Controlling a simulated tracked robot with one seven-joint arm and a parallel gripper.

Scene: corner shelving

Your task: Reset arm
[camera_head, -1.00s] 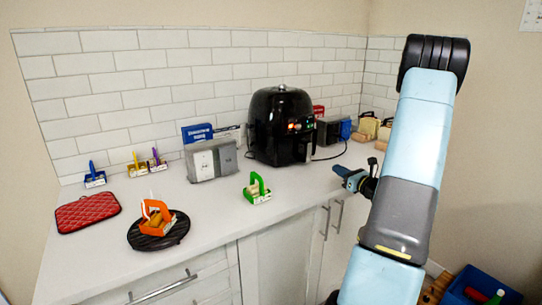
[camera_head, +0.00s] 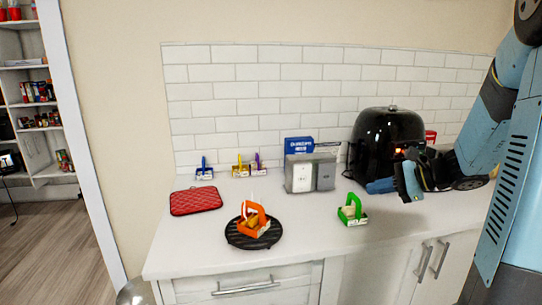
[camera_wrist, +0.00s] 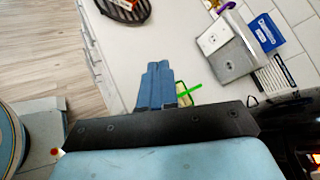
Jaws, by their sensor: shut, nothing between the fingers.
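My gripper (camera_head: 380,186) is in front of the black air fryer (camera_head: 385,140), over the right part of the white counter (camera_head: 300,240). In the wrist view its blue fingers (camera_wrist: 157,72) are together and empty. The green-handled caddy (camera_head: 352,209) stands on the counter left of and nearer than my gripper. In the wrist view that caddy (camera_wrist: 184,93) is partly hidden behind the fingers. My arm hides the counter's right end and part of the fryer.
An orange caddy (camera_head: 252,219) sits on a black round plate (camera_head: 240,242). Pantry shelves (camera_head: 38,125) and open wooden floor (camera_head: 40,250) lie at the left.

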